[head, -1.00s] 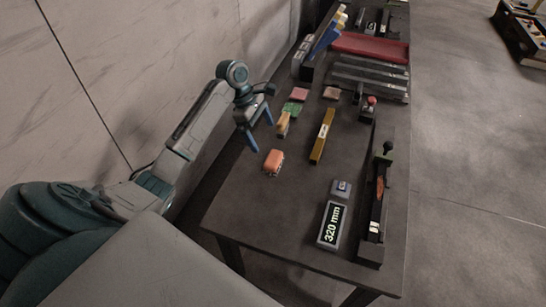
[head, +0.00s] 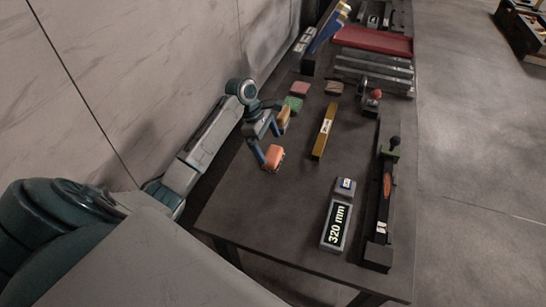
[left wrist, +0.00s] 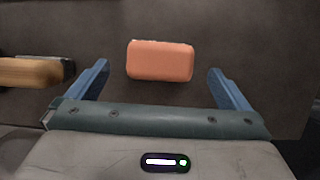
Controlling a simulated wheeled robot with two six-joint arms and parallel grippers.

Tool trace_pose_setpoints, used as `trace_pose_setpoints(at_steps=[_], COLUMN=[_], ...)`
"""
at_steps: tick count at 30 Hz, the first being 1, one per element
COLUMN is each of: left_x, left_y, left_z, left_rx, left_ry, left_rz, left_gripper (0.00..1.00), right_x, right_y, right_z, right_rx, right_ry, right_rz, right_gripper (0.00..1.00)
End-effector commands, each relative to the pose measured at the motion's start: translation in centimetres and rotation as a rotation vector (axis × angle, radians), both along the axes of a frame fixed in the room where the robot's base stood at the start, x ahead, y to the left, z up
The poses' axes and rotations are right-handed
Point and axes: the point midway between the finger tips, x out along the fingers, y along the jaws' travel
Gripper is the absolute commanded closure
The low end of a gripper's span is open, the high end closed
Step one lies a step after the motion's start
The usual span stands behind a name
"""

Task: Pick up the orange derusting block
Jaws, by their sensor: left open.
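The orange derusting block (head: 273,158) lies on the dark table near its left edge. In the left wrist view the block (left wrist: 160,61) is ahead of the jaws, roughly midway between the two blue fingers. My left gripper (head: 270,150) is just above and behind the block in the head view, with one finger close to its left side. In the left wrist view my left gripper (left wrist: 160,82) is open and empty. I cannot tell whether a finger touches the block. My right gripper is not in view.
A wooden-handled tool (left wrist: 30,72) lies left of the fingers in the wrist view. A yellow bar (head: 323,131), a green block (head: 293,104), a 320 mm display (head: 337,226) and a long black fixture (head: 384,205) share the table. The front left tabletop is bare.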

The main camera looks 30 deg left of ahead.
Motion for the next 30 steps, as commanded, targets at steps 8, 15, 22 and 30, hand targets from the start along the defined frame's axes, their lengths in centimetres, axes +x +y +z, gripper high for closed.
trace_pose_setpoints(at_steps=[8,15,22,30], left_x=[0.2,0.3,0.3,0.3], left_y=[-1.6,-1.8,-1.8,-1.8], left_z=[-3.6,-4.6,-4.6,-4.5], left_rx=[-0.004,0.0,0.0,0.0], left_ry=[0.003,0.0,0.001,0.0], left_rz=[-0.001,0.0,0.0,0.0], left_gripper=[0.0,0.0,0.26,0.44], right_x=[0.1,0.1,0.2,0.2], right_y=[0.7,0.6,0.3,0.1], right_z=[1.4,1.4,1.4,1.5], right_rx=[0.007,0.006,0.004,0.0], right_ry=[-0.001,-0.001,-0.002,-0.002], right_rz=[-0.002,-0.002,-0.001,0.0], right_gripper=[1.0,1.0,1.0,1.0])
